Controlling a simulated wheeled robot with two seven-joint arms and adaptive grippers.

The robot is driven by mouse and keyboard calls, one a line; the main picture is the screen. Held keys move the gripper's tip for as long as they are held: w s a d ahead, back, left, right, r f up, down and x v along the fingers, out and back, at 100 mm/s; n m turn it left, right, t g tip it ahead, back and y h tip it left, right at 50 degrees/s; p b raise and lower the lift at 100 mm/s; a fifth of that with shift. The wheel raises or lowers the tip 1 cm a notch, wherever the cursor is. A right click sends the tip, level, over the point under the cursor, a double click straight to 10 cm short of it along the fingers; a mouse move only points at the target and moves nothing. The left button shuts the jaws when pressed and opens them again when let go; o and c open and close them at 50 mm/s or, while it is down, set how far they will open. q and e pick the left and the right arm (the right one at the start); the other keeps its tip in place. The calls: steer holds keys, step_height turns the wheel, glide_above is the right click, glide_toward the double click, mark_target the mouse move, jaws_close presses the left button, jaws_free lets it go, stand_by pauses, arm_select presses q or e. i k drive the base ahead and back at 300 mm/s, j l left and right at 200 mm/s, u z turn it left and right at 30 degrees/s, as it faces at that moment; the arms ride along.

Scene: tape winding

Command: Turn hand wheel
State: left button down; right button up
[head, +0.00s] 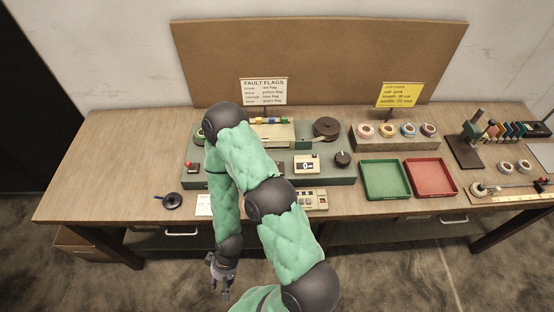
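A green winding machine (320,180) sits on the middle of the bench. A dark brown round reel (327,127) is at its back right, and a black knob (342,159) is at its front right. I cannot tell which round part is the hand wheel; part of the machine's left side is hidden behind my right arm. My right gripper (220,288) hangs below the bench's front edge, away from the machine. Its fingers look apart, with nothing between them. My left gripper is not in view.
A green tray (408,182) and a red tray (455,179) lie right of the machine. Tape rolls stand on a block (390,144) behind them. A black round piece (172,200) lies at the left. The bench's far left (110,170) is clear.

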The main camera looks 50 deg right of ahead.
mark_target(342, 158)
steer(key=k+z, duration=0.1)
steer(key=z, duration=0.3)
steer(key=k+z, duration=0.1)
steer(key=z, duration=0.25)
steer(key=k+l+z, duration=0.1)
steer(key=z, duration=0.3)
steer(key=i+j+z, duration=0.2)
steer(key=j+z, duration=0.15)
steer(key=i+j+z, duration=0.15)
steer(key=j+z, duration=0.25)
steer(key=i, duration=0.15)
